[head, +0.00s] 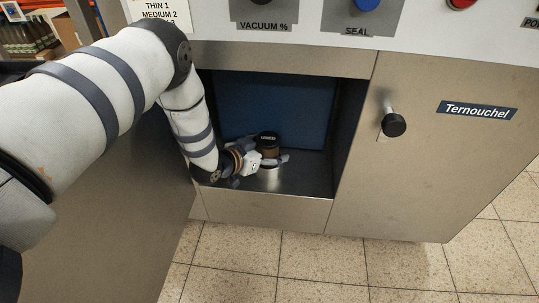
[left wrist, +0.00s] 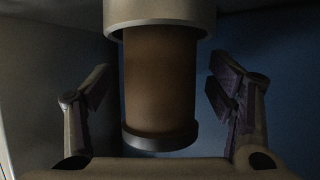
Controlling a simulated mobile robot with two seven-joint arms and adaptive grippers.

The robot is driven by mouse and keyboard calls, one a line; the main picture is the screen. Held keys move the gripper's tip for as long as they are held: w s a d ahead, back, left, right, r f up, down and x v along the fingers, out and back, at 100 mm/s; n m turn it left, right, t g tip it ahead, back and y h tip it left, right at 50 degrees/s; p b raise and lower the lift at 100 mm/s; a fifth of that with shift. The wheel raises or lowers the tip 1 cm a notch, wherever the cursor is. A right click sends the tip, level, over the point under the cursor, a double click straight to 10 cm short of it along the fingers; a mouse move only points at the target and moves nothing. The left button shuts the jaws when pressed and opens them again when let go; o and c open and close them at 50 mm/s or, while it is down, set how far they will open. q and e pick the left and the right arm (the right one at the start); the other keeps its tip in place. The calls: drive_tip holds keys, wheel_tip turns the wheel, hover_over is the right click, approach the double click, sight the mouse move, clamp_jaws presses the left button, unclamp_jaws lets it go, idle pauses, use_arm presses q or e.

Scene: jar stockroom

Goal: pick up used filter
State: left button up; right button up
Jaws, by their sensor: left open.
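The used filter (head: 270,152) is a brown cylinder with a black cap, standing upright in the machine's open bay. Its lower end sits in a pale round holder (head: 268,173). In the left wrist view the filter (left wrist: 160,85) appears upside down, with its dark cap low and the pale holder (left wrist: 160,14) at the top. My left gripper (head: 265,160) is inside the bay at the filter. In the left wrist view its open fingers (left wrist: 160,80) stand on either side of the filter, with a visible gap on each side. My right gripper is not in view.
The bay (head: 282,200) has a blue back wall (head: 275,105) and metal side walls close around my left arm. A panel with a black knob (head: 394,124) and a Ternouchel label (head: 477,110) is to the right. Tiled floor (head: 320,265) lies in front.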

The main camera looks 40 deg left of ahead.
use_arm(q)
drive_tip(key=c, duration=1.4)
